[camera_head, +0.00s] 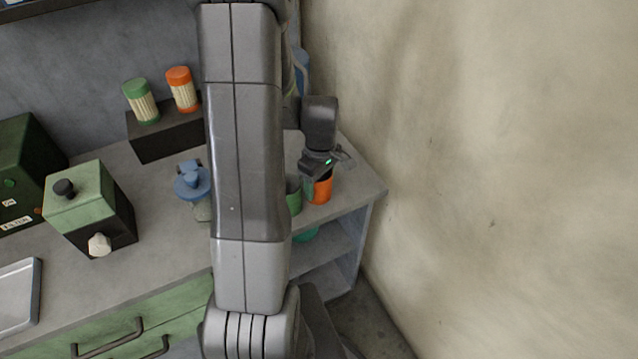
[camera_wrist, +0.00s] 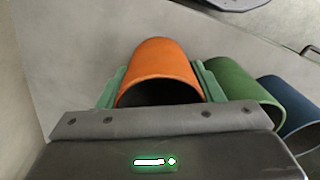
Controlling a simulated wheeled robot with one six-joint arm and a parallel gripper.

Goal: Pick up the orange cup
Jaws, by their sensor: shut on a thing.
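The orange cup (camera_head: 319,188) stands near the right end of the grey counter, close to the wall. My gripper (camera_head: 325,171) is over it from above and hides its upper part in the head view. In the wrist view, the orange cup (camera_wrist: 160,66) sits between the two green fingers of my gripper (camera_wrist: 158,88), one on each side. The gripper is shut on the cup. I cannot tell whether the cup touches the counter or is slightly off it.
A green cup (camera_wrist: 240,85) stands right beside the orange cup, with a blue cup (camera_wrist: 292,105) beyond it. The beige wall (camera_head: 480,150) is close on the right. A blue-lidded jar (camera_head: 194,185) and a green-topped box (camera_head: 88,200) stand to the left on the counter.

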